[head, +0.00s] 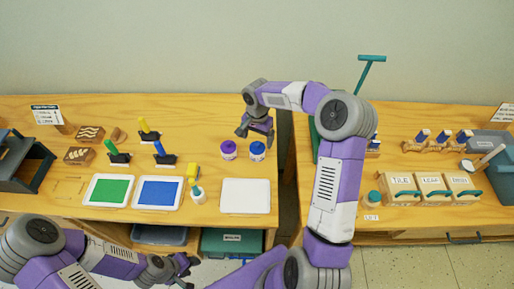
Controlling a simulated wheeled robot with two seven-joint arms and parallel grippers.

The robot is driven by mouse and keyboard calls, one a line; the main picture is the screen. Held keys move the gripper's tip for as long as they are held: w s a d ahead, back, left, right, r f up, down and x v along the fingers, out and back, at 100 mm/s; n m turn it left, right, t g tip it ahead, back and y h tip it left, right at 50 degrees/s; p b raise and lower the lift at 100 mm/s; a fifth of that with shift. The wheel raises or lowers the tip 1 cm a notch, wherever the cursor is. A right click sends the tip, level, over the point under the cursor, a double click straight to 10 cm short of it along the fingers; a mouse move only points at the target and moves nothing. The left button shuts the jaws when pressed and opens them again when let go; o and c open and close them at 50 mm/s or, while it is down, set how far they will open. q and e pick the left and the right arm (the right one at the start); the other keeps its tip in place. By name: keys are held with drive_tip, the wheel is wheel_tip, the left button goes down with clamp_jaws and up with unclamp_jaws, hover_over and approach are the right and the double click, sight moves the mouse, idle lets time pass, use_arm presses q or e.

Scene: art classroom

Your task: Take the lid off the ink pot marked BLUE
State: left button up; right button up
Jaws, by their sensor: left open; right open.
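Two small ink pots stand side by side near the right end of the left table. One has a blue lid (257,147) and a white label band. The other has a purple lid (228,146). Both lids are on, and the label lettering is too small to read. My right gripper (256,137) is open and points down just above and behind the blue-lidded pot. It looks empty, and I cannot tell if it touches the lid. My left gripper (187,274) is open and empty, low in front of the table's front edge.
A white sheet or tray (246,196) lies in front of the pots. Green (109,190) and blue (158,192) pads, a teal-capped bottle (198,194) and upright-handled tools are to the left. A gap separates the right table (400,223), which holds labelled drawers (433,182).

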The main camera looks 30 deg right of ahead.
sight(257, 143)
wheel_tip(257, 143, down, 4)
drive_tip(key=shift+r, duration=0.15)
drive_tip(key=c, duration=1.1)
